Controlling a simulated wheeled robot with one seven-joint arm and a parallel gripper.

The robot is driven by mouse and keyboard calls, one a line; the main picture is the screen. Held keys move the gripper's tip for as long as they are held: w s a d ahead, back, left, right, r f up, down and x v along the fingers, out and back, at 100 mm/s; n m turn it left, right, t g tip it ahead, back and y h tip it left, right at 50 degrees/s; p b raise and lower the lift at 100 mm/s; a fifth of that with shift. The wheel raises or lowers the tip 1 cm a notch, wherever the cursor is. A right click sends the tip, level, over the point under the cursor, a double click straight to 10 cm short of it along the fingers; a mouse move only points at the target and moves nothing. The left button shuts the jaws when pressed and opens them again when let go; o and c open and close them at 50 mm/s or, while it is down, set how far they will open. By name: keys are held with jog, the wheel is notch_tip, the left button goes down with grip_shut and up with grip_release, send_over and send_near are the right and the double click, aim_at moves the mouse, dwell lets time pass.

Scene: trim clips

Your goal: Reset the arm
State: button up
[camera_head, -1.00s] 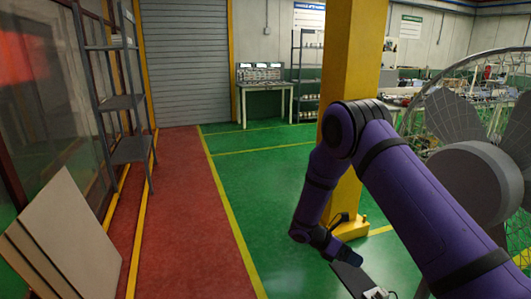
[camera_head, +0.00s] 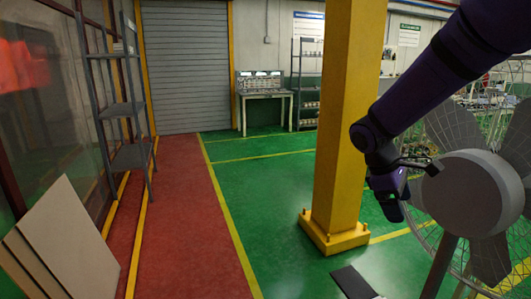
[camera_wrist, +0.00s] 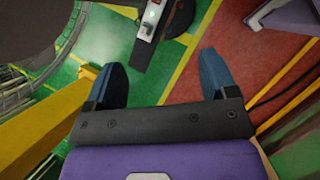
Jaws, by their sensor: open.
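My purple arm (camera_head: 440,75) reaches in from the upper right of the head view and bends down at its elbow. My gripper (camera_head: 396,207) hangs at its lower end, right of the yellow pillar and in front of the fan's left side. In the wrist view my gripper (camera_wrist: 162,80) has two blue fingers spread wide apart. Nothing is between them.
A large fan (camera_head: 472,190) stands close at the right. A yellow pillar (camera_head: 345,110) rises from the green floor left of my gripper. Grey shelving (camera_head: 128,108) and leaning panels (camera_head: 68,240) line the left. The red walkway (camera_head: 180,220) is clear.

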jog(key=s+r+m+t+y, duration=0.2)
jog(key=s+r+m, duration=0.3)
jog(key=s, duration=0.6)
jog(key=s+r+m+t+y, duration=0.3)
jog(key=s+r+m+t, duration=0.2)
jog(key=s, duration=0.6)
jog(key=shift+v, duration=1.1)
